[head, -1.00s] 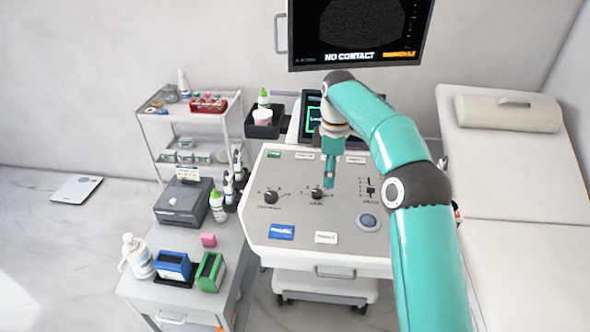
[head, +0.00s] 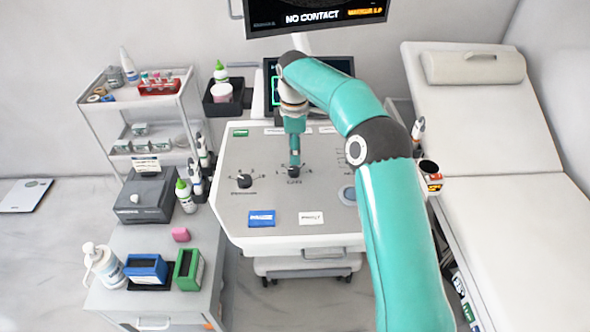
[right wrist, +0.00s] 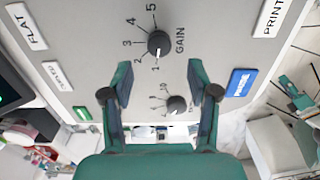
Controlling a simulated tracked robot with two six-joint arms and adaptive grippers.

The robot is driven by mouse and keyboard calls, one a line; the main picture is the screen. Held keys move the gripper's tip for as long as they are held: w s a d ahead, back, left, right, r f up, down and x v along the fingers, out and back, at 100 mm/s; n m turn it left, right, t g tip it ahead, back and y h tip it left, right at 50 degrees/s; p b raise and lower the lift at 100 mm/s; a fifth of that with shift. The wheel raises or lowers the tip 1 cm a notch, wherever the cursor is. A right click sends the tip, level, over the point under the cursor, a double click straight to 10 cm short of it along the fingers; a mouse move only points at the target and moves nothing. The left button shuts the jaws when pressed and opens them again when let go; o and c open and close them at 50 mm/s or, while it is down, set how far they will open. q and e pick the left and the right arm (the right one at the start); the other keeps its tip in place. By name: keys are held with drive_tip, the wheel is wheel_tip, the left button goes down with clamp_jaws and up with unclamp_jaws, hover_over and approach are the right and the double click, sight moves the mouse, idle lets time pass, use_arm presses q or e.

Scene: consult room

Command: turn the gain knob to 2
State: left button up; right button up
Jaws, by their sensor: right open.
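The gain knob (head: 290,170) is a small black knob on the grey console panel (head: 265,195). In the right wrist view the gain knob (right wrist: 158,42) has a white mark that points toward 1 on a printed scale of 1 to 5. My right gripper (head: 294,162) points down over the gain knob and partly covers it in the head view. In the right wrist view the right gripper (right wrist: 160,75) is open and empty, its two fingers spread wide with the knob beyond their tips, roughly centred. Contact is not visible. My left gripper is out of view.
A second black knob (head: 244,181) sits left of the gain knob, and a round grey control (head: 347,195) to its right. Blue (head: 262,218) and white (head: 311,218) labels lie nearer the front. A cart (head: 150,238) stands left, an exam couch (head: 500,200) right. The monitor reads NO CONTACT.

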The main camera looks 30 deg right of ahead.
sight(294, 169)
wheel_tip(294, 169, down, 7)
idle(0.3)
drive_tip(key=c, duration=1)
drive_tip(key=shift+d, duration=0.25)
clamp_jaws()
drive_tip(key=shift+a, duration=0.25)
